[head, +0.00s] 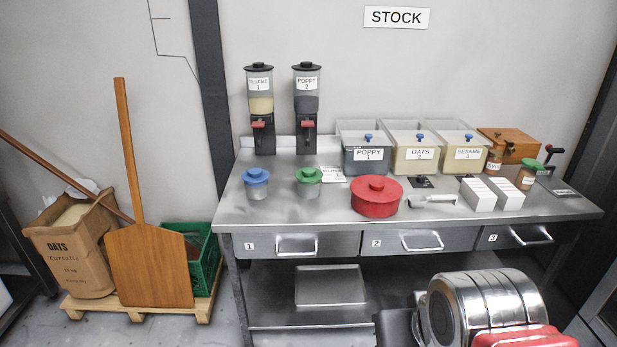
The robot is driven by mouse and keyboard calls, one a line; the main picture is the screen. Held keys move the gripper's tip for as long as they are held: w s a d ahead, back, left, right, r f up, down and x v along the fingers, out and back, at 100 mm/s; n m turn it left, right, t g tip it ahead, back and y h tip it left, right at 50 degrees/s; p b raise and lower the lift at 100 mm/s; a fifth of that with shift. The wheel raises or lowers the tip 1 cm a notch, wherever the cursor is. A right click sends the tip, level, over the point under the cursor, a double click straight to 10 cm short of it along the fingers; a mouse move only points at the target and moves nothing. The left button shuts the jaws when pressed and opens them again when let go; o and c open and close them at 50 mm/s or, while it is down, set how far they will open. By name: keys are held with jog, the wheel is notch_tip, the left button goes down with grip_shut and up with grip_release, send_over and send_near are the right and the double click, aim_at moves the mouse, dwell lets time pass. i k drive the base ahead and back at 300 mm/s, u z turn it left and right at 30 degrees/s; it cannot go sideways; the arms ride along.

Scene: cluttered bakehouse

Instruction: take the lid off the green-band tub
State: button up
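A small clear-grey tub (308,190) with a green lid (309,175) stands upright on the steel bench, left of the middle. The lid sits on its top and has a raised knob. A band separate from the green lid cannot be made out at this size. A similar tub (257,196) with a blue lid (256,176) stands to its left, with a gap between them. My gripper is not in view; shiny metal and red parts at the lower right seem to be my own arm.
The steel bench (285,217) has a clear front strip before the tubs. A large red lidded pot (376,200) stands right of the green-lidded tub, and a small label card (333,174) is close beside it. Two dispensers (260,105) (306,105) stand behind. A wooden peel (150,265) leans at left.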

aim_at(307, 174)
jog(key=k, duration=0.6)
jog(key=z, duration=0.2)
jog(key=i, duration=1.35)
jog(key=u, duration=0.9)
jog(key=i, duration=0.7)
jog(key=u, duration=0.6)
